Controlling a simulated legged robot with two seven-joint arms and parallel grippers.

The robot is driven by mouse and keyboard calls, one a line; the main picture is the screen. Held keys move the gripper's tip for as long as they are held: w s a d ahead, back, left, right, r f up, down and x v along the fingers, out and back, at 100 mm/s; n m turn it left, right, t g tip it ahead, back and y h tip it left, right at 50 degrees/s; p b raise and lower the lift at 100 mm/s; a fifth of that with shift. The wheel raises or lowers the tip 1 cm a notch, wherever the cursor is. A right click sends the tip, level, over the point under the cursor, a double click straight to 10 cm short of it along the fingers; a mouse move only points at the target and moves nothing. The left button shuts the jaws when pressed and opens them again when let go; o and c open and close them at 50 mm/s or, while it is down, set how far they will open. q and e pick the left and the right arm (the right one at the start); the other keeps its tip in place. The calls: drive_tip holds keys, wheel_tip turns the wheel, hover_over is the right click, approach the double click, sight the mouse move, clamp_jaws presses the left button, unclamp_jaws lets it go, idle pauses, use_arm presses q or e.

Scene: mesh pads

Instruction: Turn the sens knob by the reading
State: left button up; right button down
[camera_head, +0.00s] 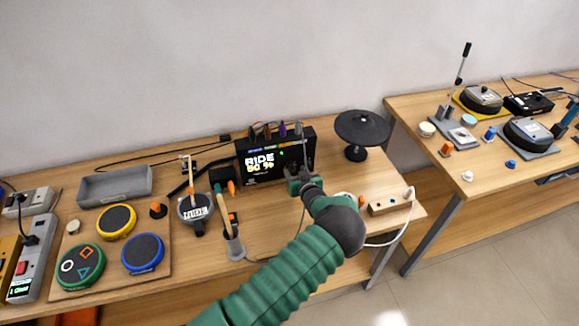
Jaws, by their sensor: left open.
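A black drum module (262,172) stands on the left table. Its lit screen (261,162) reads "RIDE" with what looks like "50 %" below. Several small coloured parts stand along its top edge; I cannot tell whether one is the sens knob. My left gripper (301,180) is open, in front of the module's right part, and hides some of its face. I cannot tell whether it touches anything. A black cymbal pad (362,128) stands on a post right of the module. My right gripper is out of view.
A board (82,227) with round green, yellow and blue pads lies at left, by a grey tray (115,186). A power strip (391,205) lies right. A second table holds more pads.

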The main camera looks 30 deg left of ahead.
use_arm(q)
drive_tip(key=shift+d, duration=0.15)
drive_tip(key=shift+d+r, duration=0.1)
drive_tip(key=shift+s+r, duration=0.1)
drive_tip(key=shift+c, duration=0.7)
drive_tip(key=shift+a, duration=0.6)
drive_tip(key=c, duration=0.5)
drive_tip(key=shift+a+f, duration=0.2)
drive_tip(key=shift+f, duration=0.05)
clamp_jaws()
drive_tip(key=shift+d, duration=0.15)
drive_tip(key=shift+f, duration=0.1)
drive_tip(key=shift+n+t+b, duration=0.3)
drive_tip(key=shift+b, duration=0.1)
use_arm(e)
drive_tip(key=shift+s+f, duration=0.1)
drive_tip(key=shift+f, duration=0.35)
